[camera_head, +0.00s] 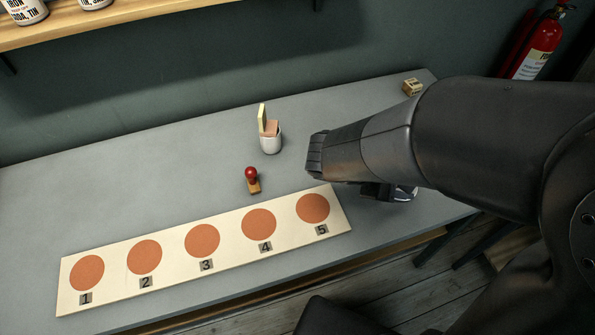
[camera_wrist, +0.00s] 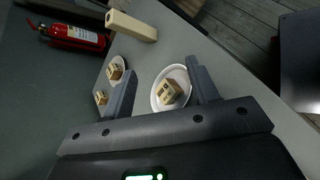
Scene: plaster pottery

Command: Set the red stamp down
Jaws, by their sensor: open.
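The red stamp (camera_head: 252,176) has a round red knob on a wooden base. It stands on the grey table (camera_head: 150,160), just behind the board of numbered orange discs, with nothing holding it. In the head view the end of my arm is to its right and my fingers are hidden. In the wrist view my gripper (camera_wrist: 161,66) is open, with a wide gap and nothing held between its fingers. The stamp is not in the wrist view.
A cream board (camera_head: 225,260) with orange discs lies along the front edge. A white cup (camera_head: 270,142) holds flat pieces. The wrist view shows a plate (camera_wrist: 156,97) bearing a wooden block (camera_wrist: 170,91), a pale bar (camera_wrist: 132,26) and a fire extinguisher (camera_wrist: 75,37). The table's left is clear.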

